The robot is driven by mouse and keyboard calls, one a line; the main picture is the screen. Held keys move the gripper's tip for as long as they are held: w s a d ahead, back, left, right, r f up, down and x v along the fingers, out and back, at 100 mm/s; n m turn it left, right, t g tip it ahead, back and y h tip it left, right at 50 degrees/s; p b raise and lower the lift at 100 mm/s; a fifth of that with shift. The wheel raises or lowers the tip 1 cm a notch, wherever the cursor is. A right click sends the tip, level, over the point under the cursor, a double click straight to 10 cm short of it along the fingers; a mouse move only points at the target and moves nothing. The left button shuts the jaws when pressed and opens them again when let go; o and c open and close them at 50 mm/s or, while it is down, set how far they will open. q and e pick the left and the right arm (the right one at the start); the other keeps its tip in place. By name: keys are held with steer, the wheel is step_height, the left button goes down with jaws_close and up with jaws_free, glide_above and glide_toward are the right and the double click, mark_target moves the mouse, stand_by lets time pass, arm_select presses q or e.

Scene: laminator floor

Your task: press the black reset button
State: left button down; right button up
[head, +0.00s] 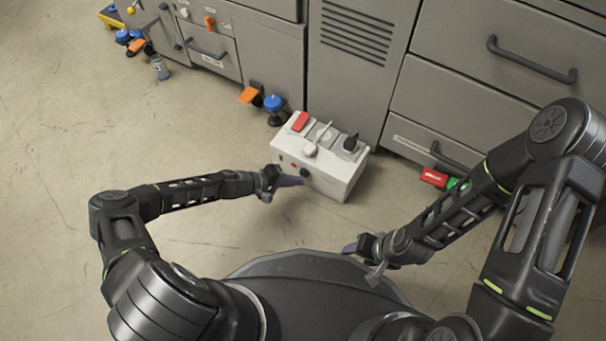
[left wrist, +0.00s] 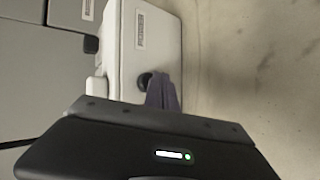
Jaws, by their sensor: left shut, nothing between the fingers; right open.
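A white control box (head: 331,182) stands on the floor against the grey cabinets. A black button (head: 304,172) sits on its front face, with small red spots to its left. The black button also shows in the left wrist view (left wrist: 144,79), at the fingertips' left edge. My left gripper (head: 298,180) is shut and empty, its purple fingertips (left wrist: 162,93) close to the button; I cannot tell whether they touch it. My right gripper (head: 362,248) is open and empty, apart from the box, near my base.
The box top carries a red switch (head: 300,121), a white knob (head: 310,149) and a black knob (head: 350,143). Blue and orange parts (head: 272,103) lie left of it along the cabinets. A red item (head: 434,177) lies at the right. Floor at left is clear.

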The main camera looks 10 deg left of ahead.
arm_select(q)
steer(key=shift+w+d+b, duration=0.15)
steer(key=shift+w+b, duration=0.2)
steer(key=shift+w, duration=0.2)
stand_by(0.4)
steer(key=shift+s, duration=0.15)
steer(key=shift+s+a+p, duration=0.3)
steer(key=shift+s, duration=0.5)
steer(key=shift+s+a+p, duration=0.2)
steer(key=shift+s+a, duration=0.1)
steer(key=shift+s, duration=0.5)
steer(key=shift+s+a+p, duration=0.25)
steer(key=shift+s+a, duration=0.1)
steer(key=shift+s, duration=0.4)
steer(key=shift+s+a+p, duration=0.2)
steer(key=shift+s+a, duration=0.1)
steer(key=shift+s, duration=0.5)
